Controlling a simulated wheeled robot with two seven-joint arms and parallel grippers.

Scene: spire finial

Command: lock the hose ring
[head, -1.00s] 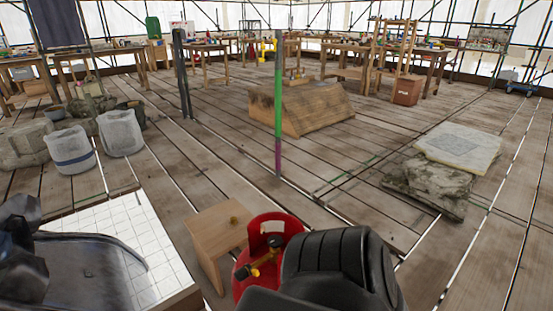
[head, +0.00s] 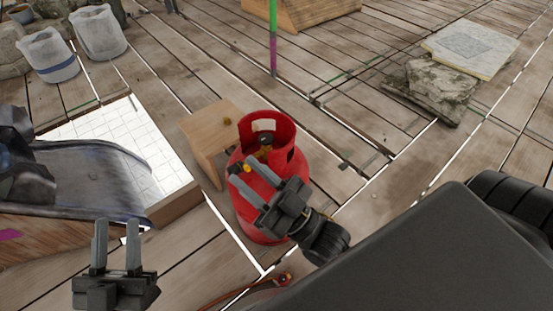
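A red gas cylinder (head: 243,207) stands upright on the plank floor near the middle of the head view. Its dark and brass valve (head: 265,143) shows inside the collar. My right gripper (head: 240,171) is in front of the cylinder, its two grey fingers apart and pointing up-left. A small yellow brass part shows by its fingertips; I cannot tell whether they touch it. An orange-red hose (head: 250,289) lies low in front of the cylinder, with a dark end piece (head: 284,280). I cannot make out a ring on it. My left gripper (head: 116,222) is open and empty at the lower left.
A small wooden stool (head: 203,127) with a small brass piece (head: 227,121) on it stands left of the cylinder. A white-tiled tray (head: 110,128) lies farther left, with grey sheeting (head: 85,170) before it. Stone slabs (head: 440,88) lie at right. Floor between is clear.

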